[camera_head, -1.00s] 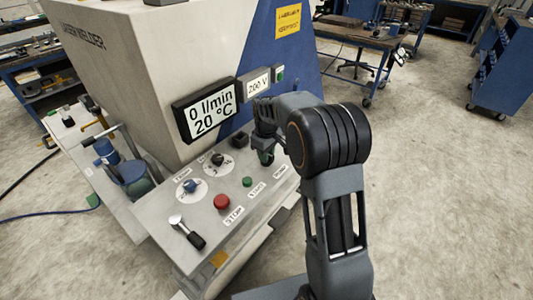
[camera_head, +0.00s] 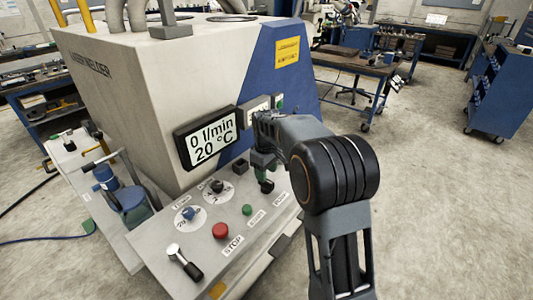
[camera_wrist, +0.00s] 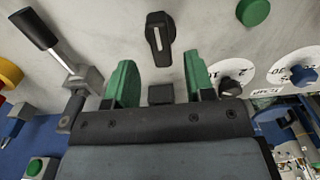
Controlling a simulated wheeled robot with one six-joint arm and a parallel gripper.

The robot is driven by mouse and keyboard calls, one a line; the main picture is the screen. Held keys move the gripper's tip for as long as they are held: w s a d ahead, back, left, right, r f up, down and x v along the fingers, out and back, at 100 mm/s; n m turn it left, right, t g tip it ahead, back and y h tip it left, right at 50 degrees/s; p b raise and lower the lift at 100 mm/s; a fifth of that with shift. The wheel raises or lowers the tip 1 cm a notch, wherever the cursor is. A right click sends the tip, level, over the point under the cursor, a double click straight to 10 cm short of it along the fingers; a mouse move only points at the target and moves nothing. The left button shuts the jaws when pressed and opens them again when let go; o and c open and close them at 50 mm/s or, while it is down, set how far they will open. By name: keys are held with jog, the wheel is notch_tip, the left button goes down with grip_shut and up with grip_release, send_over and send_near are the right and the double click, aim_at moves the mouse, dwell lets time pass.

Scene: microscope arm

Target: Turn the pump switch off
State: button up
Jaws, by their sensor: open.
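The pump switch is a black rotary knob (camera_head: 267,186) beside the PUMP label, near the panel's right end in the head view. In the wrist view the switch (camera_wrist: 159,38) has a long handle with a white line, upright in the picture, at top centre. My gripper (camera_wrist: 160,72) has green fingers, spread apart with nothing between them. The switch lies ahead of the fingertips, roughly centred on the gap, and appears apart from them. In the head view my gripper (camera_head: 262,171) is over the panel by the switch, partly hidden by my arm.
The sloping panel holds a red stop button (camera_head: 220,230), a green start button (camera_head: 247,210), two dials and a lever (camera_head: 184,261). A display (camera_head: 207,139) reads 0 l/min and 20 °C. In the wrist view a black-handled lever (camera_wrist: 38,31) stands left of the fingers.

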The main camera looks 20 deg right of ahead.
notch_tip(320, 180, up, 9)
jog(key=shift+r, duration=0.2)
dwell(0.5)
jog(key=s+f+m+t, duration=0.1)
jog(key=s+f+m, duration=0.2)
jog(key=s, duration=0.8)
jog(key=s+f+m+t, duration=0.2)
jog(key=s+f+m, duration=0.1)
jog(key=s, duration=0.9)
jog(key=shift+s+m+t, duration=0.15)
jog(key=shift+m+t, duration=0.15)
jog(key=shift+m, duration=0.4)
